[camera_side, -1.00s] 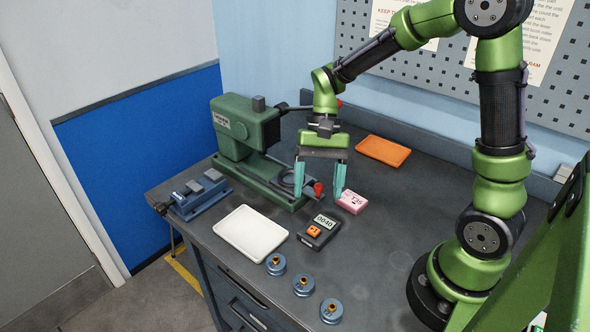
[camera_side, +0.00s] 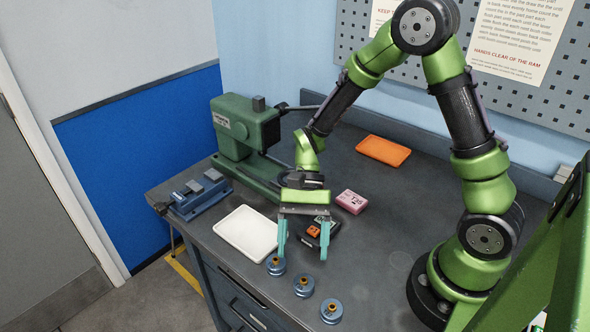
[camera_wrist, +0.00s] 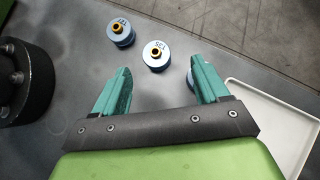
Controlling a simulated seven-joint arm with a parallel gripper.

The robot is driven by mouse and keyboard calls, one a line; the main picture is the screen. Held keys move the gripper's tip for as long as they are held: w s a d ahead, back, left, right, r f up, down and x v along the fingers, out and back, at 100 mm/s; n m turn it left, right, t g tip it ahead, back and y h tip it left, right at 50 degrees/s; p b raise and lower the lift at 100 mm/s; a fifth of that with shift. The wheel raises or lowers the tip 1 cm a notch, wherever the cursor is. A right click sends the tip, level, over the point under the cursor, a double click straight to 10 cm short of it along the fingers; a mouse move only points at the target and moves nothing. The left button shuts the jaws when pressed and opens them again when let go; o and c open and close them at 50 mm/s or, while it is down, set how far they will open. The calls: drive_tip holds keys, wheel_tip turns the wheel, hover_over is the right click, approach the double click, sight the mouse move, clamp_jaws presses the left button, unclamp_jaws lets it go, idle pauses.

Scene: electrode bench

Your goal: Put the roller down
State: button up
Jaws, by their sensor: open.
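I cannot tell which thing is the roller; none shows between my fingers. My gripper (camera_side: 303,253) is open and empty, pointing down over the front of the bench. Three blue round pieces with brass-coloured tops stand there: a left one (camera_side: 275,266), a middle one (camera_side: 303,287) and a right one (camera_side: 331,311). My left finger reaches close to the left piece in the side view. In the wrist view my gripper (camera_wrist: 158,70) shows two of the pieces beyond its fingers, and a third (camera_wrist: 191,78) is partly hidden behind the right finger.
A green press (camera_side: 237,132) stands at the back left, a blue clamp-like fixture (camera_side: 199,195) before it. A white tray (camera_side: 246,232) lies left of my gripper. A small display unit (camera_side: 314,232) is partly hidden behind it. A pink box (camera_side: 351,201) and an orange tray (camera_side: 383,150) lie behind.

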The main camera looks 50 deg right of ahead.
sight(304, 279)
drive_tip(key=shift+s+x, duration=0.15)
drive_tip(key=shift+x, duration=1.25)
drive_tip(key=shift+s+x, duration=0.15)
drive_tip(key=shift+x, duration=1.2)
drive_tip(key=shift+r, duration=0.15)
drive_tip(key=shift+c, duration=0.3)
drive_tip(key=c, duration=1.2)
